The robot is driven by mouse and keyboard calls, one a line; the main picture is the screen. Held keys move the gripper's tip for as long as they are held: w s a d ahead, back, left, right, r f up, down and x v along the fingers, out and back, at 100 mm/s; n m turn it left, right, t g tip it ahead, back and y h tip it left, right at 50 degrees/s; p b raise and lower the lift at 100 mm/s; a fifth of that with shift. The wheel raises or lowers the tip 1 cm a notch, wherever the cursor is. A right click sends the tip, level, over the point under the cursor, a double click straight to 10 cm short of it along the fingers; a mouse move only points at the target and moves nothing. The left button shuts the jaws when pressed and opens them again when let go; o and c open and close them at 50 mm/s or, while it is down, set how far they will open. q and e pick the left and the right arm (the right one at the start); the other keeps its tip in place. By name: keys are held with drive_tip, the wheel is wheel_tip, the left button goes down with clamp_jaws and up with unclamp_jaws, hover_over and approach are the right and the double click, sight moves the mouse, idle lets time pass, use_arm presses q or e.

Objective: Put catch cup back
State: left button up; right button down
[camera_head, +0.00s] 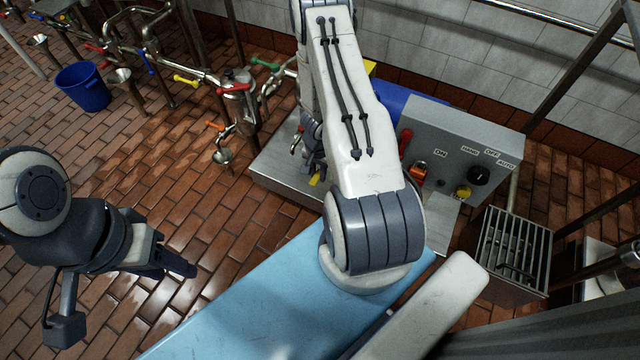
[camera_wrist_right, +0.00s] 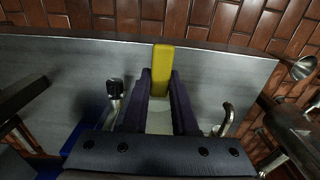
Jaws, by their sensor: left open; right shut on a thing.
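Steel cups show in the head view: one (camera_head: 222,156) on the pipework left of my right arm, one (camera_head: 118,75) further back, and one (camera_head: 37,40) at the far left. In the right wrist view a steel cup (camera_wrist_right: 302,68) shows at the right edge. I cannot tell which is the catch cup. My right gripper (camera_wrist_right: 161,88) is shut on a yellow bar-shaped handle (camera_wrist_right: 162,62), over a steel surface. In the head view my right arm hides most of that gripper. My left gripper (camera_head: 172,264) is open and empty, above the brick floor at the left.
A grey control box (camera_head: 450,150) with knobs stands right of my right arm, on a steel base (camera_head: 275,175). Pipes with coloured valve handles (camera_head: 190,80) fill the back left, near a blue bucket (camera_head: 83,87). A grating (camera_head: 512,250) lies at right.

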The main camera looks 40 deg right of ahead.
drive_tip(key=f+b, duration=0.5)
drive_tip(key=f, duration=0.1)
drive_tip(key=f+b, duration=0.3)
drive_tip(key=shift+s+d+f+b, duration=0.15)
drive_tip(key=shift+d+f+b, duration=0.15)
drive_tip(key=shift+b, duration=0.05)
drive_tip(key=shift+r, duration=0.15)
drive_tip(key=c, duration=0.7)
unclamp_jaws()
wheel_tip(320, 180, up, 12)
drive_tip(key=p, duration=1.2)
drive_tip(key=shift+a, duration=0.1)
